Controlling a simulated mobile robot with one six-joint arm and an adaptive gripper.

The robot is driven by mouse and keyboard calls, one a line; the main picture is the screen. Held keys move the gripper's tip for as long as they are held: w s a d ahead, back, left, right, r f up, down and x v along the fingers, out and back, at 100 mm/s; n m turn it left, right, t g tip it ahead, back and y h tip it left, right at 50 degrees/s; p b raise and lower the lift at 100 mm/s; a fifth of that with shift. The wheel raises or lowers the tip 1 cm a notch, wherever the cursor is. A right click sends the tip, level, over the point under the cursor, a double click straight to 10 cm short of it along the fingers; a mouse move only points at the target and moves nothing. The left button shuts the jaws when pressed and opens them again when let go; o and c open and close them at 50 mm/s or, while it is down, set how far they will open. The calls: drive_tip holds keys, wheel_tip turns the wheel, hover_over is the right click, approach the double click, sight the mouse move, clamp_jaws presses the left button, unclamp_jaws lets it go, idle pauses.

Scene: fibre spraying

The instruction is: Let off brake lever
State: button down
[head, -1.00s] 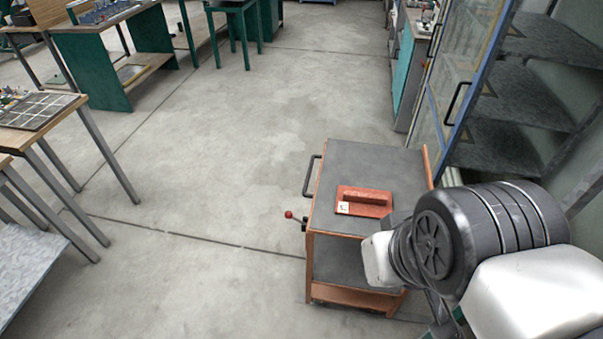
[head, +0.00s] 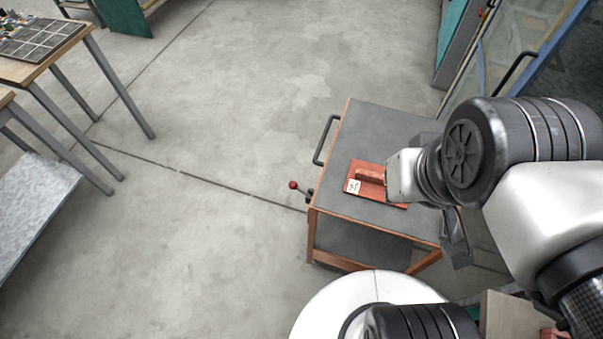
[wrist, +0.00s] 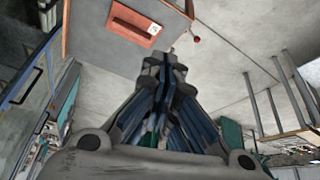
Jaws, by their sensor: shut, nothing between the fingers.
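The brake lever (head: 299,188) has a red ball knob and sticks out from the left side of a cart, near its front corner. The cart (head: 395,140) has a dark grey top and an orange frame. In the wrist view the knob of the lever (wrist: 195,39) shows beyond the fingertips, a little to their right. My gripper (wrist: 165,62) is shut and empty, and apart from the lever. In the head view my arm is at the right of the lever, over the cart's right side, and the gripper is hard to make out.
A red block with a handle (head: 364,184) and a white label lies on the cart top. A dark push handle (head: 324,139) sticks out on the cart's left. A blue-framed cabinet (head: 530,45) stands behind at the right. The floor left of the cart is clear.

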drive_tip(key=w+d+f+m, duration=0.1)
drive_tip(key=w+d+f, duration=0.15)
drive_tip(key=w, duration=0.45)
drive_tip(key=w+d+f+m+t+h+p, duration=0.1)
drive_tip(key=w+f, duration=0.3)
drive_tip(key=w, duration=0.3)
drive_tip(key=w+d+f+m, duration=0.1)
drive_tip(key=w+f, duration=0.2)
drive_tip(key=w, duration=0.3)
drive_tip(key=w+a+f+y, duration=0.1)
drive_tip(key=w+a+f, duration=0.1)
drive_tip(key=f, duration=0.4)
drive_tip(key=w+a+f+y, duration=0.2)
drive_tip(key=w+a+f, duration=0.1)
drive_tip(key=f, duration=0.2)
drive_tip(key=s+a+f+m+g+y+p, duration=0.1)
drive_tip(key=s+a+f+y, duration=0.2)
drive_tip(key=a+f, duration=0.4)
wheel_tip(320, 180, down, 3)
drive_tip(key=shift+s+f+g+y, duration=0.2)
drive_tip(key=shift+s+g+y, duration=0.1)
drive_tip(key=shift+s+y, duration=0.1)
